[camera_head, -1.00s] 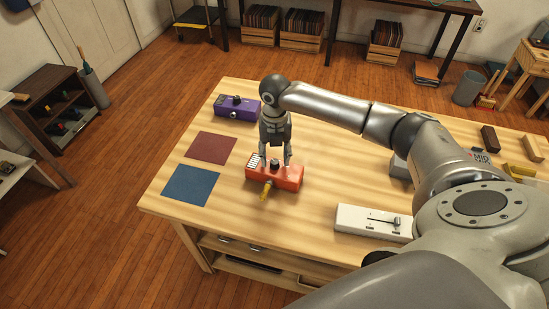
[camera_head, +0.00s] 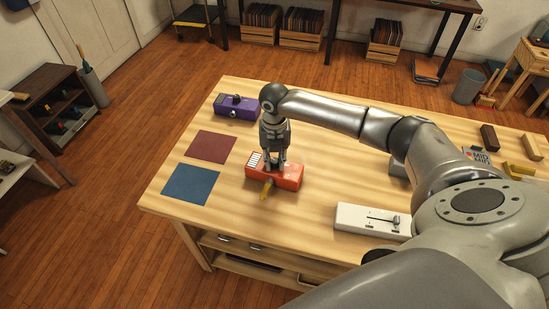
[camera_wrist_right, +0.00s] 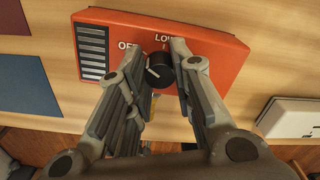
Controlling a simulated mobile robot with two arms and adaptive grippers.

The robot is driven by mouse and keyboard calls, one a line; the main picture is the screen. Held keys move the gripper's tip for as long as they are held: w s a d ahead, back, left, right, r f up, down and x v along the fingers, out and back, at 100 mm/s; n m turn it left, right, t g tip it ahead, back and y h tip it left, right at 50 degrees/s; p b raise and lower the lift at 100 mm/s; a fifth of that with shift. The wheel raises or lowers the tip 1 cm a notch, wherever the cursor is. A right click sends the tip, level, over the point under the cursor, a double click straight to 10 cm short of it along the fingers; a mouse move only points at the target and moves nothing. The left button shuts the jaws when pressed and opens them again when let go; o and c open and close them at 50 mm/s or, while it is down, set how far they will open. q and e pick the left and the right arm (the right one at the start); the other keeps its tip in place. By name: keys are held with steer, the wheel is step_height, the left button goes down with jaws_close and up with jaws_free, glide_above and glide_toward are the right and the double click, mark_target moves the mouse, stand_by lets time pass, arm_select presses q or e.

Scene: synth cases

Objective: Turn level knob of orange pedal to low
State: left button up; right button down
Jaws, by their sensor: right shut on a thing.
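The orange pedal (camera_head: 289,177) lies on the wooden table, with a white striped panel at its left end. It fills the upper part of the right wrist view (camera_wrist_right: 228,60). Its black level knob (camera_wrist_right: 158,72) has a white pointer mark, close to the printed "OFF" and "LOW" labels. My right gripper (camera_head: 273,166) reaches down over the pedal. Its fingers (camera_wrist_right: 160,55) are shut on the knob, one on each side, and hide part of it. The exact pointer setting is hard to read. My left gripper is out of view.
A yellow plug (camera_head: 266,189) sticks out of the pedal's front. A purple pedal (camera_head: 237,113) stands behind left. Red (camera_head: 211,147) and blue (camera_head: 190,184) mats lie to the left. A white slider box (camera_head: 360,219) is at front right. Bare table surrounds the pedal.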

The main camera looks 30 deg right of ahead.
steer(key=shift+r+m+p, duration=0.2)
steer(key=shift+m+p, duration=0.4)
steer(key=shift+p, duration=0.25)
steer(key=m+p, duration=0.7)
steer(key=m, duration=0.1)
steer(key=shift+f+m+p, duration=0.1)
steer(key=shift+m+p, duration=0.85)
steer(key=shift+m, duration=0.35)
steer(key=c, duration=1.2)
jaws_free()
